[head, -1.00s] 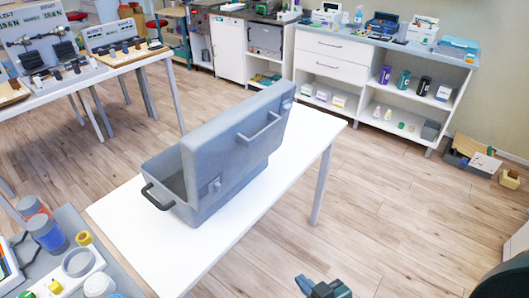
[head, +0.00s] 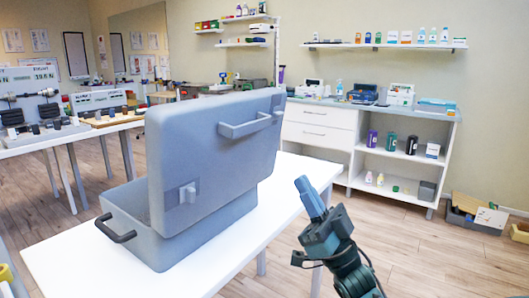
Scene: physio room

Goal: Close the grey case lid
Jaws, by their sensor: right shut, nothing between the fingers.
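The grey case (head: 160,240) stands on the white table (head: 105,272) with its lid (head: 215,150) raised upright. The lid has a grey handle (head: 250,124) and a latch on the face turned toward me. A dark handle (head: 115,230) sits on the case's left end. My right gripper (head: 308,190) is to the right of the case, pointing up, shut and empty. It is apart from the lid. The inside of the case is mostly hidden by the lid. My left gripper is out of view.
A white cabinet with shelves (head: 345,165) holding bottles stands behind. Wall shelves (head: 385,46) hang above it. A box of items (head: 475,215) sits on the floor at right. Another table with equipment (head: 60,137) is at back left.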

